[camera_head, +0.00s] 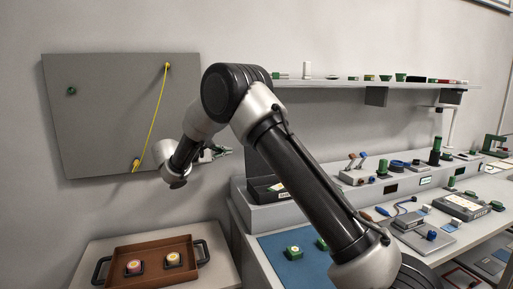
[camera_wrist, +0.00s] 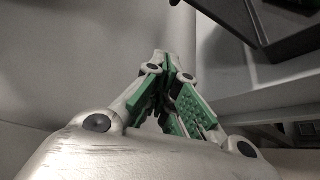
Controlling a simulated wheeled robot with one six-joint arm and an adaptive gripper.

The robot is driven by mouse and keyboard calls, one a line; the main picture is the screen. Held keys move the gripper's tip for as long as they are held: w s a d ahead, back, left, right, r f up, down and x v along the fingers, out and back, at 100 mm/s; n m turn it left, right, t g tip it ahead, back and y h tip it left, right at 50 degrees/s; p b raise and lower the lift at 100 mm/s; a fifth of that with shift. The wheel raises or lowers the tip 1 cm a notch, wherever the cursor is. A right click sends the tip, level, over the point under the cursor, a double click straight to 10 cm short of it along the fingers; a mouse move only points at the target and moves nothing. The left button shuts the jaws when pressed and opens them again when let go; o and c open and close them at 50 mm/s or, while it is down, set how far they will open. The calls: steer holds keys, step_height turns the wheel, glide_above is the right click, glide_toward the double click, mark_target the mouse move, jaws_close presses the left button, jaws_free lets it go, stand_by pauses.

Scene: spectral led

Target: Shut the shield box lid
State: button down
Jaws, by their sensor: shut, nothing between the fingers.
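My gripper (camera_head: 222,152) is at the left of the bench in the head view, pointing right. In the wrist view its green-padded fingers (camera_wrist: 174,65) are together and empty. A dark box (camera_head: 266,188) with a pale label sits on the raised ledge at the bench's left end; it looks like the shield box. A dark grey panel (camera_head: 258,158) stands upright behind it; I cannot tell if this is its lid. The gripper is left of and above the box, apart from it. My arm hides the box's right side. A dark edge (camera_wrist: 262,35) shows at upper right in the wrist view.
A brown tray (camera_head: 120,253) with two small round items stands on a lower table at left. A grey wall board (camera_head: 105,115) carries a yellow cable. A shelf (camera_head: 400,84) runs above the bench. A blue mat (camera_head: 273,250) and several small devices occupy the bench.

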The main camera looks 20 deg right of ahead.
steer(key=w+d, duration=0.1)
steer(key=d, duration=0.9)
steer(key=shift+w+d+f, duration=0.15)
steer(key=shift+w+f, duration=0.05)
steer(key=shift+w, duration=0.1)
steer(key=shift+r, duration=0.1)
steer(key=shift+s+r+m+t, duration=0.2)
steer(key=shift+s+m+t, duration=0.1)
